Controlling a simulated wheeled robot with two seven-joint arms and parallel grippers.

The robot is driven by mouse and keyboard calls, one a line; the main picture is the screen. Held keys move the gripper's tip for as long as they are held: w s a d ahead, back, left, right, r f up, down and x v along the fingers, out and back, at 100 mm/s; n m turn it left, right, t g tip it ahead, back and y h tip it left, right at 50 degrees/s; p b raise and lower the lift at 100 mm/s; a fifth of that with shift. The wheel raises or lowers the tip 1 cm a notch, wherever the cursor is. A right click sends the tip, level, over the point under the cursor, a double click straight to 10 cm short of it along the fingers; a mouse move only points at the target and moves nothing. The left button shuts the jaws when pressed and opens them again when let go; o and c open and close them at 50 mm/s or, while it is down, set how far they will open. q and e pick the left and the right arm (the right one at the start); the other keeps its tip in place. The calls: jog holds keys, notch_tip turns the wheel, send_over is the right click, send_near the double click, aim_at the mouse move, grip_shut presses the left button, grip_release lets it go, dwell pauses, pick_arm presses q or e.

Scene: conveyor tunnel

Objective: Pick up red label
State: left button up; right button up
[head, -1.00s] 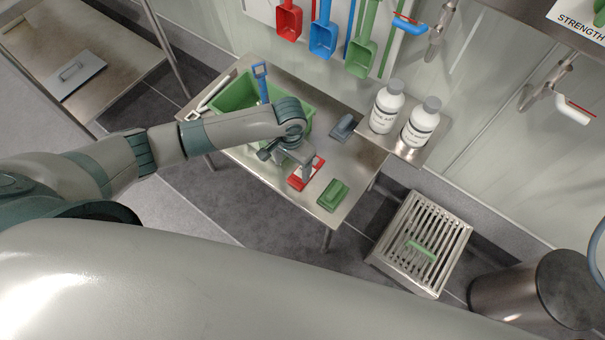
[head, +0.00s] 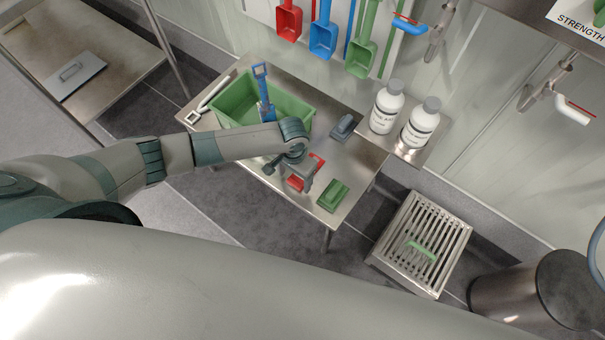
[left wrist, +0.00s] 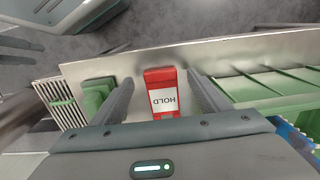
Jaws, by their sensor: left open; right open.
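The red label (head: 295,184) lies on the steel table (head: 345,172), partly covered by my left gripper (head: 305,184) in the head view. In the left wrist view the red label (left wrist: 160,77) shows a white panel reading HOLD. My left gripper (left wrist: 161,80) is open, with one finger on each side of the label in that view. I cannot tell whether the fingers touch it. My right gripper is not in view.
A green block (head: 333,195) lies just right of the label. A green bin (head: 235,103) with a blue-handled tool (head: 264,95) stands behind. A grey-blue block (head: 343,127) and two white bottles (head: 387,107) are at the back right. A floor grate (head: 420,240) is at right.

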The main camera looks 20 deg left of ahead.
pick_arm(q)
jog(key=shift+f, duration=1.15)
jog(key=c, duration=1.1)
